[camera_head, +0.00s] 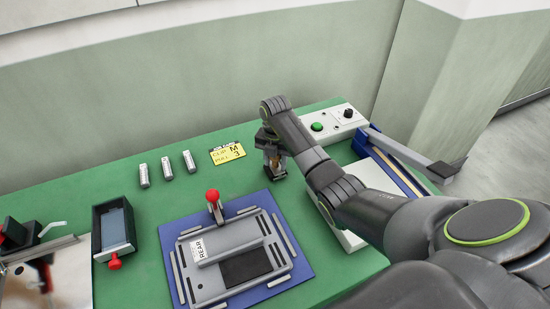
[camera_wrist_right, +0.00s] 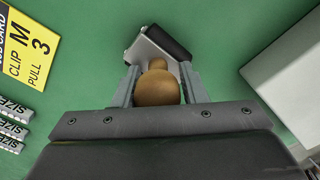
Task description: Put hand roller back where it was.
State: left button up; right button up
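The hand roller (camera_wrist_right: 157,85) has a rounded wooden handle, a grey metal frame and a black roller. In the right wrist view its handle lies between the two fingers of my right gripper (camera_wrist_right: 158,88), which look closed against its sides. In the head view my right gripper (camera_head: 272,165) points down over the green table, right of the yellow card, with a bit of the brown handle (camera_head: 276,161) showing. Whether the roller touches the table I cannot tell. My left gripper is not in view.
A grey fixture on a blue plate (camera_head: 300,282) is in front. A white control box with a green button (camera_head: 317,127) and a blue-edged long-armed device (camera_head: 410,184) stand right.

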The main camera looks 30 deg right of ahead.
jog(key=shift+o, duration=0.9)
jog(key=shift+s+f, duration=0.2)
jog(key=shift+w+r, duration=0.1)
jog(key=shift+r, duration=0.1)
jog(key=r, duration=0.4)
jog(key=r+b, duration=0.1)
jog(key=r, duration=0.1)
jog(key=shift+w+d+r, duration=0.15)
jog(key=shift+w+r, duration=0.1)
jog(key=shift+w, duration=0.05)
notch_tip(320, 180, up, 5)
jog(key=p, duration=0.3)
jog(key=shift+s+f, duration=0.1)
jog(key=shift+f, duration=0.1)
jog(key=shift+r+p, duration=1)
jog(key=shift+p, duration=0.15)
jog(key=shift+f, duration=0.1)
